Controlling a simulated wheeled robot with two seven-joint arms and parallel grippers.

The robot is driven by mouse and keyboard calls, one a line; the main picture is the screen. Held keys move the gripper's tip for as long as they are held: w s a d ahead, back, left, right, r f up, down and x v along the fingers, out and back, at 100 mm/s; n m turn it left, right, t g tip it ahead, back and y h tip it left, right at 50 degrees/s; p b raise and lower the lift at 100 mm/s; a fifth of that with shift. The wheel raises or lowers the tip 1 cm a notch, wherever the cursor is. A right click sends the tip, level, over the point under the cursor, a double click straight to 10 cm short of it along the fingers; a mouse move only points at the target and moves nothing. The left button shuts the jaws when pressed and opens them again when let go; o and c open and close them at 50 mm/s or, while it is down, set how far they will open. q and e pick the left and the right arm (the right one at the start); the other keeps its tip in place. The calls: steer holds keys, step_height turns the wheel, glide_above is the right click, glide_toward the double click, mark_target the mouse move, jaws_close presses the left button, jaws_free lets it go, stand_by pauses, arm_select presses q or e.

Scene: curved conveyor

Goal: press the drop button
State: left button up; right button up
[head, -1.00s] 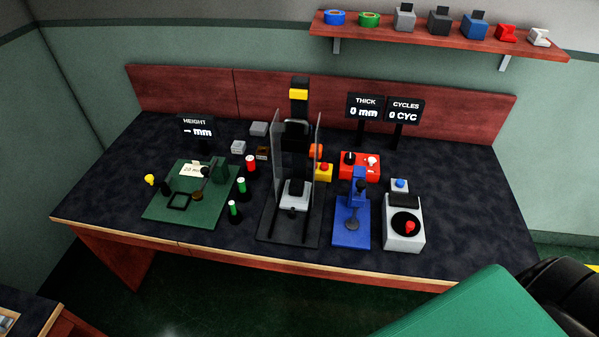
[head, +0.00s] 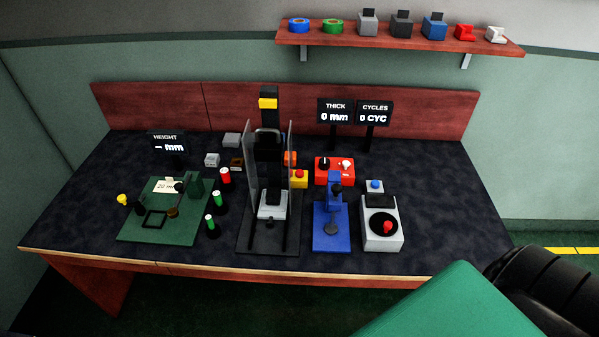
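A small yellow box (head: 299,180) with a red button (head: 299,173) on top stands just right of the black tower rig (head: 268,112), which has clear side panels. A blue button (head: 375,184) sits on a small pale base behind the grey machine with a red knob (head: 387,227). No readable label shows which one is the drop button. Neither gripper is in view. Only a part of my arm shows at the lower right, apart from the bench.
A blue press (head: 331,235) and a red control box (head: 334,172) stand right of the rig. A green gauge plate (head: 150,232) and several dark cylinders with red or green tops are to its left. Display signs stand behind. The bench's (head: 440,215) right end is clear.

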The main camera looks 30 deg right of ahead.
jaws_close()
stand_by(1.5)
